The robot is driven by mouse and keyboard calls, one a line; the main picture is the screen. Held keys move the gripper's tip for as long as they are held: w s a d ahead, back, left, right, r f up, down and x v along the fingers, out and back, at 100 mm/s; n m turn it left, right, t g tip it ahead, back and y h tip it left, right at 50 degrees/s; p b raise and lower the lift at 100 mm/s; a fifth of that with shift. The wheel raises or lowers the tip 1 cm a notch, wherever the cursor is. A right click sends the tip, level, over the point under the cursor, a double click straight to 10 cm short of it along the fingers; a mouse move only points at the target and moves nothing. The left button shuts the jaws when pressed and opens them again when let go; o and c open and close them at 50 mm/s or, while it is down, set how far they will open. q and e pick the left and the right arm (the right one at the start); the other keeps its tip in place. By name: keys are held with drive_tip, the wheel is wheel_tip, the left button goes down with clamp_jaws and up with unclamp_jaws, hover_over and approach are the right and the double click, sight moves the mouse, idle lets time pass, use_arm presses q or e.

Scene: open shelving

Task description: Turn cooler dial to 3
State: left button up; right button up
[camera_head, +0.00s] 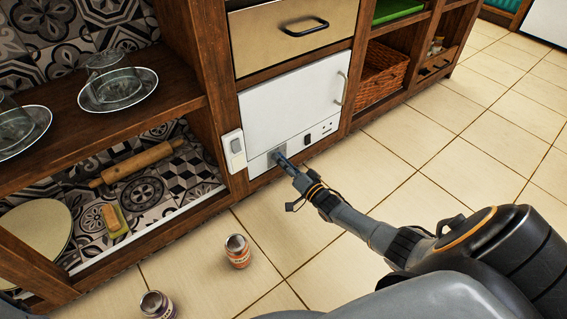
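The white cooler (292,105) sits in the lower middle bay of the wooden unit, with its door closed and a handle at its right side. Its lower front strip carries a dark switch and small markings right of my gripper. My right gripper (280,160) reaches in from the lower right, with its fingertips at the lower left of the cooler's front. The dial cannot be made out; the fingertips may cover it. Whether they touch the front, and whether they are open or shut, is too small to tell. My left gripper is not in view.
A drawer (294,35) is above the cooler and a white switch box (234,151) on the post at its left. A rolling pin (137,164) lies on the left lower shelf.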

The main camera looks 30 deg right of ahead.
drive_tip(key=shift+o, duration=0.9)
drive_tip(key=s+d, duration=0.1)
drive_tip(key=s, duration=1.1)
drive_tip(key=shift+f, duration=0.35)
drive_tip(key=shift+d, duration=0.1)
